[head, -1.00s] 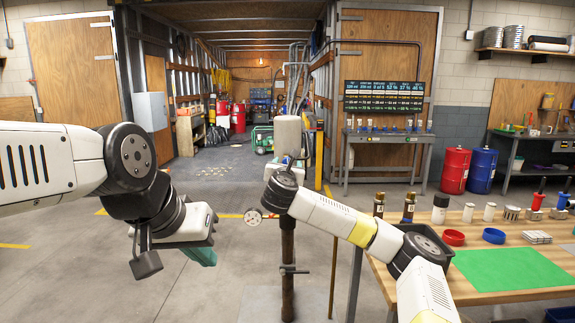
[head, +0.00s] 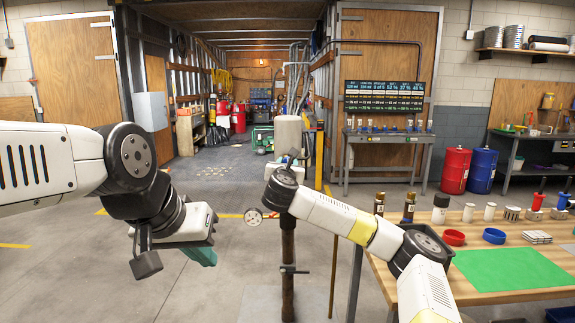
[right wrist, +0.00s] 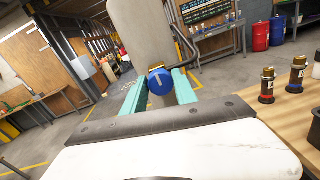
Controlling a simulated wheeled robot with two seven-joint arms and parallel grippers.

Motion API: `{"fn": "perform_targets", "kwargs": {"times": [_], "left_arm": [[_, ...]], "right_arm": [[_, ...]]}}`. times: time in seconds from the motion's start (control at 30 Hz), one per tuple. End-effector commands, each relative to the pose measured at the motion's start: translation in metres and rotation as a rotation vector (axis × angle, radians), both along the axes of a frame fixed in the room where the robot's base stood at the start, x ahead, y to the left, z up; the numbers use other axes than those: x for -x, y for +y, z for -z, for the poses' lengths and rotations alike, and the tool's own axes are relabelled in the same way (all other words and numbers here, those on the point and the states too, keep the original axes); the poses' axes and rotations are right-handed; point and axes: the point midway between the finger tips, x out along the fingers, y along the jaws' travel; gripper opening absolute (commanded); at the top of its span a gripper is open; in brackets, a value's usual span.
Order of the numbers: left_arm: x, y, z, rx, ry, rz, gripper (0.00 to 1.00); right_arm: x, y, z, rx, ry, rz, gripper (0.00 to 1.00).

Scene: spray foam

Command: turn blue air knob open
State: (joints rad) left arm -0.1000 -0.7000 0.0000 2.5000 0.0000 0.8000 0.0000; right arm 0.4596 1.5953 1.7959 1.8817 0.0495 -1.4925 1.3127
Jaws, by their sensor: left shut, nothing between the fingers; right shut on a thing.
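The blue air knob (right wrist: 160,84) shows in the right wrist view as a round blue disc with a pale line across its face, tilted from upright. My right gripper (right wrist: 159,77) has its teal fingers on both sides of the knob and is shut on it. A grey upright cylinder (right wrist: 141,38) stands just behind the knob. In the head view the grey cylinder (head: 288,133) stands above my right wrist, which hides the knob and right fingers. My left gripper (head: 203,256) hangs over open floor at left, teal fingers pointing down, shut and empty.
A dark post (head: 288,262) with a clamp handle rises below the cylinder. A round white-faced gauge-like part (head: 253,217) sits beside my right wrist. A wooden workbench (head: 460,281) with bottles and cups stands at right. The floor at left is clear.

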Motion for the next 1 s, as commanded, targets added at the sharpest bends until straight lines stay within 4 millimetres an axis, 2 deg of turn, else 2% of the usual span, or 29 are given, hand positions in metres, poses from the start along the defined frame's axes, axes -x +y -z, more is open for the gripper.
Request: {"fn": "perform_targets", "kwargs": {"times": [0.27,1.0], "left_arm": [[0.0,0.0,0.0,0.0,0.0,0.0,0.0],[0.0,0.0,0.0,0.0,0.0,0.0,0.0]], "right_arm": [[0.0,-0.0018,-0.0007,0.163,-0.001,0.005,0.0],[0.0003,-0.0006,-0.0005,0.861,-0.001,0.006,0.0]]}}
